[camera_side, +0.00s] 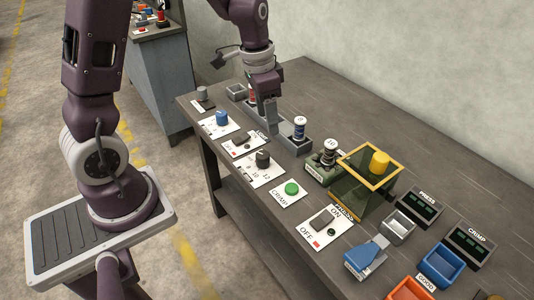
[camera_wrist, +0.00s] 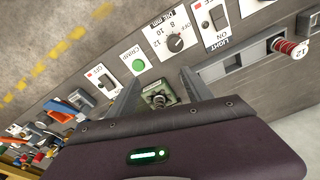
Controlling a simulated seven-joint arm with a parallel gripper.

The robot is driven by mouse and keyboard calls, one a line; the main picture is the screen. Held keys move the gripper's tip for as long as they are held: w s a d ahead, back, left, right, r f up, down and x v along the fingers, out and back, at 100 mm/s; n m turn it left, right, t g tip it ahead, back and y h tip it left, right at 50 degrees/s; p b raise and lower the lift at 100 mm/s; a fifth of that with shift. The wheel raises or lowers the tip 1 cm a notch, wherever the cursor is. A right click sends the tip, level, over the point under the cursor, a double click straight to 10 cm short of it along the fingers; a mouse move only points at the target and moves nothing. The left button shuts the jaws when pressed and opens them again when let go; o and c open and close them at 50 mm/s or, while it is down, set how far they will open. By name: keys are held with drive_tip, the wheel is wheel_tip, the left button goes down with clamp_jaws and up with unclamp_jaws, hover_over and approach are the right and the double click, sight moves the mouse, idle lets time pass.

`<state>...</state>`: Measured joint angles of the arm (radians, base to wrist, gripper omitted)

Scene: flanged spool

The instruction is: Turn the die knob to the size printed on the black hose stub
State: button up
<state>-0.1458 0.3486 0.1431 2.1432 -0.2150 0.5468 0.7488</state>
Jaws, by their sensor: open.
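The die knob (camera_side: 263,157) is dark and round on a white plate marked with sizes. In the wrist view the knob (camera_wrist: 176,42) has 8, 10 and 12 legible around it; its setting is not clear to me. In the wrist view my gripper's fingers (camera_wrist: 158,88) are spread and empty, with the green block (camera_wrist: 157,99) showing beyond.
A green CRIMP button (camera_side: 291,188), switch plates and a yellow-framed guard (camera_side: 380,161) line the bench. Bins and displays lie right. Open bench lies behind.

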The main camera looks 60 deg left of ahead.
drive_tip(key=m+g, duration=0.1)
hover_over(263, 154)
wheel_tip(263, 154, down, 10)
drive_tip(key=shift+f, duration=0.1)
wheel_tip(263, 154, down, 7)
drive_tip(key=shift+s+f, duration=0.1)
clamp_jaws()
